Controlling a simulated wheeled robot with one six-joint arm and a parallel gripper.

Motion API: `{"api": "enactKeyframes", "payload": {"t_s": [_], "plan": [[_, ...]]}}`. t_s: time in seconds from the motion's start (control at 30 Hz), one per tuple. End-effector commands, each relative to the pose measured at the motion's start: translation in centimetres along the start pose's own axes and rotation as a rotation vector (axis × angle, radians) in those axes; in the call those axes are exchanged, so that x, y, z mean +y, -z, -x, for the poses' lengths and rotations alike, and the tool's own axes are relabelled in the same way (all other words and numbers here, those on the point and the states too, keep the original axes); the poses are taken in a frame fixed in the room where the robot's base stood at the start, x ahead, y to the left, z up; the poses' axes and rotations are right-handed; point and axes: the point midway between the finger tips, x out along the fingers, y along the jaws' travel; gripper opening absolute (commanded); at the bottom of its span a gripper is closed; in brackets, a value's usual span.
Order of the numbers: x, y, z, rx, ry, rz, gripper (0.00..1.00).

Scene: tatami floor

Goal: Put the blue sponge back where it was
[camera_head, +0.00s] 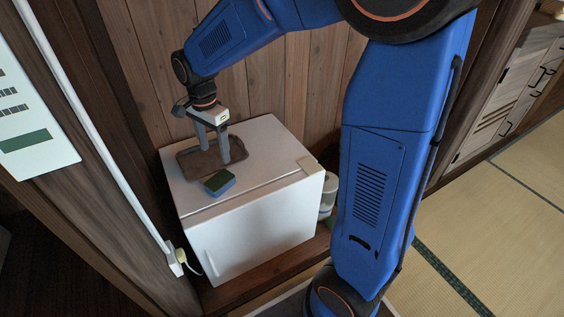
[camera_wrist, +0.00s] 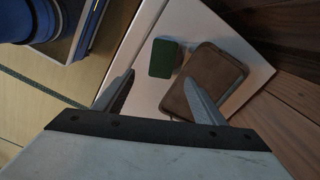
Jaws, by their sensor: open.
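The blue sponge (camera_head: 219,183) has a green top face and lies on top of a small white fridge, near the front edge of a brown tray. In the wrist view the sponge's green face (camera_wrist: 163,58) shows just beyond the gap between my fingers, left of the brown tray (camera_wrist: 226,72). My gripper (camera_head: 214,157) is open and empty, pointing down over the brown tray (camera_head: 190,167). It also shows in the wrist view (camera_wrist: 159,77), with one finger in front of the tray. I cannot tell whether the sponge touches the tray.
The white fridge (camera_head: 250,235) has free room on its top to the right of the tray. A wooden wall (camera_head: 265,85) stands close behind it. A white roll-like object (camera_head: 328,190) is beside the fridge at the right. A white pole with a cord runs down on the left.

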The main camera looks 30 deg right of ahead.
Motion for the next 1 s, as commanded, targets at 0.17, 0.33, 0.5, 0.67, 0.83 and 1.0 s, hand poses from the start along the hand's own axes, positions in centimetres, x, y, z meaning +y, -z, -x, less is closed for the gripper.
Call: {"api": "enactKeyframes", "payload": {"t_s": [0.17,0.33,0.5,0.67,0.83,1.0], "plan": [[3.7,1.2,2.5,0.012,0.051,0.126,0.64],[8.2,2.4,4.8,0.040,0.105,0.295,0.64],[12.7,3.1,6.4,0.081,0.151,0.460,0.64],[16.9,3.4,7.3,0.132,0.188,0.617,0.64],[21.2,3.4,7.8,0.197,0.217,0.780,0.64],[25.2,3.2,7.6,0.270,0.232,0.939,0.64]]}}
